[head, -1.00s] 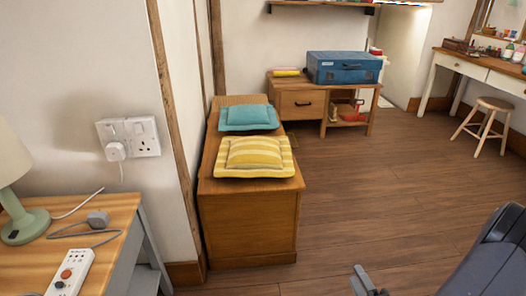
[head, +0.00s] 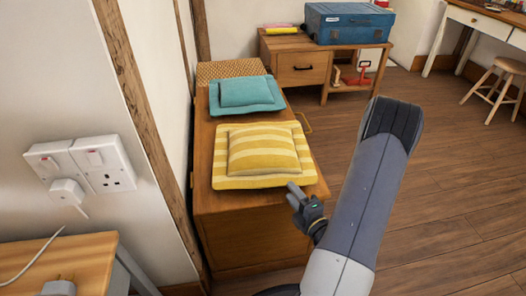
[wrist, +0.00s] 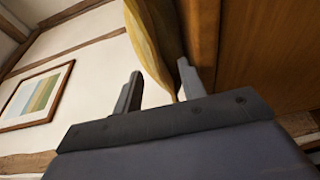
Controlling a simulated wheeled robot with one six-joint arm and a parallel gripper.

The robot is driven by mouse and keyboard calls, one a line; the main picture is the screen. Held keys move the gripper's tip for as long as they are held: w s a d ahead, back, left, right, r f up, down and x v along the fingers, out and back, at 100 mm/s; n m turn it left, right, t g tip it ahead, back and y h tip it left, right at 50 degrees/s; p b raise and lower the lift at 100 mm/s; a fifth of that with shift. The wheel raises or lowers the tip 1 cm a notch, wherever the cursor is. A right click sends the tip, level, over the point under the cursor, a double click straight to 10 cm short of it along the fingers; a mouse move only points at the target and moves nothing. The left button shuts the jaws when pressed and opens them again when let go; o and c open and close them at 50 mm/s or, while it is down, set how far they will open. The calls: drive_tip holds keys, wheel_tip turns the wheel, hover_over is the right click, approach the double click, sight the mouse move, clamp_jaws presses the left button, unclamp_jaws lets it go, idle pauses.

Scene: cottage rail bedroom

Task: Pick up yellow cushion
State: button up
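The yellow striped cushion (head: 264,150) lies on a flat yellow striped pad (head: 232,183) on top of the wooden chest (head: 245,230). My gripper (head: 296,192) is at the near right corner of the pad, low beside the chest's front edge. In the wrist view my gripper (wrist: 160,90) has its two fingers apart. A yellow edge (wrist: 155,40) shows ahead of and between them; I cannot tell whether it is cushion or pad, or whether a finger touches it. Nothing appears clamped.
A teal cushion (head: 245,92) on a teal pad lies behind on the chest, with a woven item (head: 232,70) farther back. The wall and a timber post stand close at left. A blue case (head: 348,22) sits on a low cabinet.

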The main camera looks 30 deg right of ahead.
sight(285, 182)
drive_tip(key=shift+w+a+r+b, duration=0.1)
drive_tip(key=shift+w+b, duration=0.55)
drive_tip(key=shift+w, duration=1.75)
drive_tip(key=shift+c, duration=0.2)
clamp_jaws()
